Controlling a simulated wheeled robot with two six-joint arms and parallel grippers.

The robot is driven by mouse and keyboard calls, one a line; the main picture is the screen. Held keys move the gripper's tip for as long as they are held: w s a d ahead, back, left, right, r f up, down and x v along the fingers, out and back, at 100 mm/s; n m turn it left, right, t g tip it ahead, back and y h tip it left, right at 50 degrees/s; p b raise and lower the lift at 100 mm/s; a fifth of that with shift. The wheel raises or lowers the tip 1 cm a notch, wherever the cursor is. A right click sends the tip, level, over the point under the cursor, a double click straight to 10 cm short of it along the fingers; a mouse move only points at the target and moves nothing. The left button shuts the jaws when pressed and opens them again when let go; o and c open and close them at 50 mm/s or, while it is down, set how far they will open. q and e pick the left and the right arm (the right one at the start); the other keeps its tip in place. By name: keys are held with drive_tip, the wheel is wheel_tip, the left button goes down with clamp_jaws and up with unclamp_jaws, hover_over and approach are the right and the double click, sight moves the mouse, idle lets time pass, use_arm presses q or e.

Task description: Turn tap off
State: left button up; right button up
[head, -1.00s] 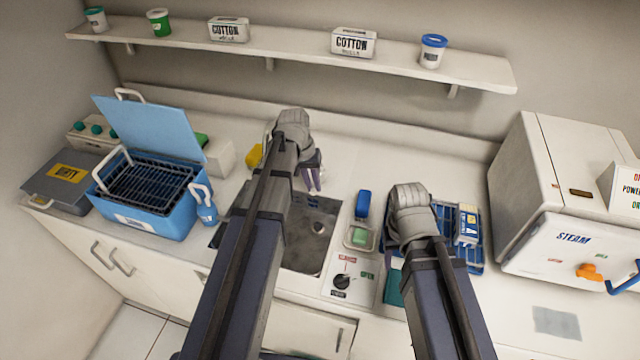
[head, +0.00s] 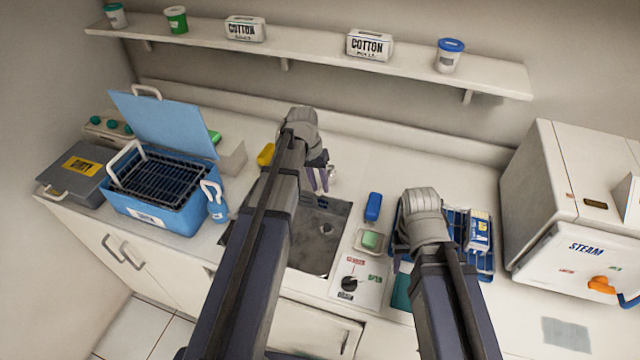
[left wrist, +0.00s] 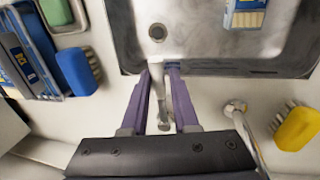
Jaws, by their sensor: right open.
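The metal tap is partly hidden by my left gripper in the head view. In the left wrist view a slim grey tap part (left wrist: 164,112) stands between the fingers, behind the sink (left wrist: 205,45). A round metal fitting (left wrist: 235,108) stands to its right. My left gripper (head: 318,180) points down at the sink's back edge, its purple fingers a small gap apart; it also shows in the left wrist view (left wrist: 161,68). I cannot tell whether it grips the tap part.
A yellow brush (left wrist: 297,128) lies right of the tap in the left wrist view, and a blue brush (left wrist: 76,70) left. A dial panel (head: 350,283) is right of the sink. A blue tub (head: 165,215) stands left and a steam sterilizer (head: 565,240) right.

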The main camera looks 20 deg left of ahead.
use_arm(q)
drive_tip(key=shift+o, duration=1.2)
wheel_tip(320, 180, up, 8)
drive_tip(key=a+p, duration=0.1)
drive_tip(key=p, duration=0.6)
drive_tip(key=shift+a+f+p, duration=0.2)
drive_tip(key=shift+a+p, duration=0.05)
drive_tip(key=shift+p, duration=0.05)
use_arm(e)
wheel_tip(320, 180, up, 8)
drive_tip(key=shift+f, duration=0.2)
use_arm(q)
drive_tip(key=s+d+f+m+y+b, duration=0.1)
drive_tip(key=s+d+f+m+b, duration=0.1)
drive_tip(key=s+d, duration=0.6)
drive_tip(key=s+d+f+m+y+b, duration=0.2)
drive_tip(key=s+d, duration=0.7)
drive_tip(key=shift+s+d+f, duration=0.2)
drive_tip(key=shift+s+d, duration=0.05)
drive_tip(key=shift+s, duration=0.05)
use_arm(e)
wheel_tip(320, 180, down, 4)
drive_tip(key=shift+f, duration=0.1)
